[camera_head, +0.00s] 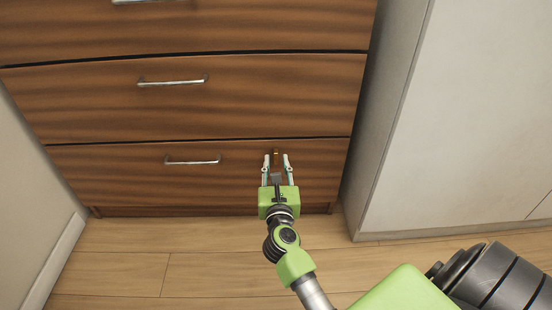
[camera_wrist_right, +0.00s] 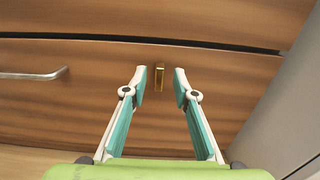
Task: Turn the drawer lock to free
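The drawer lock (camera_wrist_right: 158,78) is a small brass piece on the front of the bottom wooden drawer (camera_head: 120,182), right of that drawer's handle. In the head view the lock (camera_head: 276,153) shows as a small spot just beyond my right gripper's fingertips. My right gripper (camera_head: 276,158) is open in front of the drawer. In the right wrist view its two fingers (camera_wrist_right: 160,74) stand apart on either side of the lock, with a gap on each side. Nothing is between the fingers except the view of the lock. My left gripper is not in view.
A metal bar handle (camera_head: 192,161) is on the bottom drawer, left of the lock. More wooden drawers (camera_head: 270,95) are above. A pale cabinet (camera_head: 460,130) stands close on the right. The wooden floor (camera_head: 130,265) is clear at the left.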

